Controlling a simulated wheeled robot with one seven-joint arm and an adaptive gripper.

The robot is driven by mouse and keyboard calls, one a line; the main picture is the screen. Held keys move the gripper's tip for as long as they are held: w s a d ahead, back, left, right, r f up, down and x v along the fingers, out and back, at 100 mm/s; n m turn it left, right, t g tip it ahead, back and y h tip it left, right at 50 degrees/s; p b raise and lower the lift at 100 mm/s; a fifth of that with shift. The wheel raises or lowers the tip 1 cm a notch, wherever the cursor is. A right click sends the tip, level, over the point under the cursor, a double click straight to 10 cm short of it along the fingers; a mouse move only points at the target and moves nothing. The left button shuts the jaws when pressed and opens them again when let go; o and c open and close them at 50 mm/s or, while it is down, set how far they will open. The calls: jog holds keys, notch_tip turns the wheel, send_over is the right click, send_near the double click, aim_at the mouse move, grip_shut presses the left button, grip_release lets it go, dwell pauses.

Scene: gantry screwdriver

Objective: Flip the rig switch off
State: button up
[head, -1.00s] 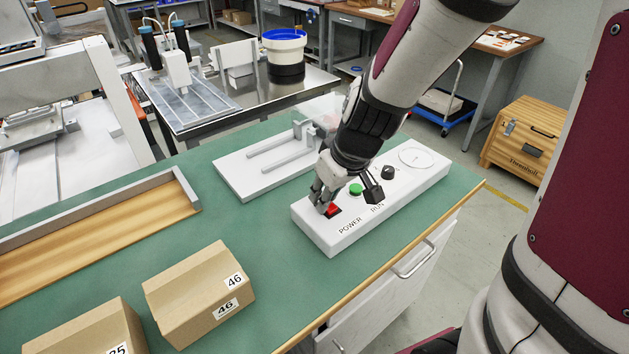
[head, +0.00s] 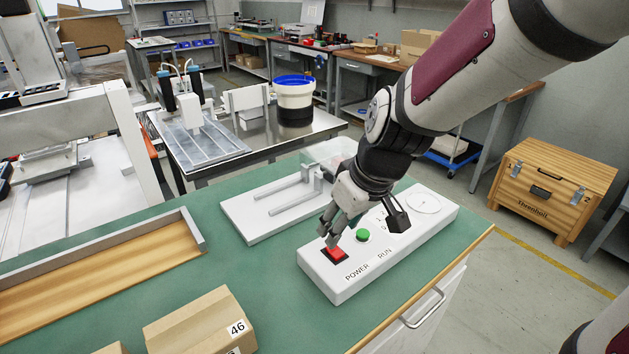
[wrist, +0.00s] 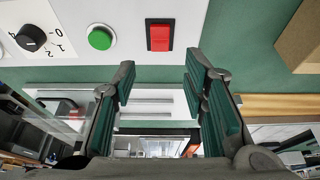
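The rig switch is a red rocker (head: 335,254) in a black frame beside the POWER label, on the white control box (head: 345,290) on the green bench. It also shows in the wrist view as a red rocker (wrist: 160,36) at top centre, with a line across its middle. I cannot tell for certain which side is pressed. My gripper (head: 329,232) is over the box, its fingertips close to the switch; contact cannot be told. In the wrist view my gripper (wrist: 158,82) is open and empty, its two padded fingers apart, with the switch beyond the gap between them.
A green button (wrist: 100,38) and a black numbered knob (wrist: 31,38) are on the same box. A white fixture with grey rails (head: 270,205) lies behind it. A carton marked 46 (head: 190,325) and a wooden-floored tray (head: 100,270) are to the left.

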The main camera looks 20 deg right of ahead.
jog(key=v, duration=0.6)
jog(key=shift+s+r, duration=0.1)
jog(key=s+r+m+g+h, duration=0.1)
jog(key=s+m+g, duration=0.25)
jog(key=s, duration=1.85)
notch_tip(320, 180, up, 21)
jog(key=t+p, duration=0.3)
jog(key=p, duration=1.5)
jog(key=shift+w+a+f+t, duration=0.2)
jog(key=shift+w+a+t, duration=0.15)
jog(key=shift+a, duration=0.05)
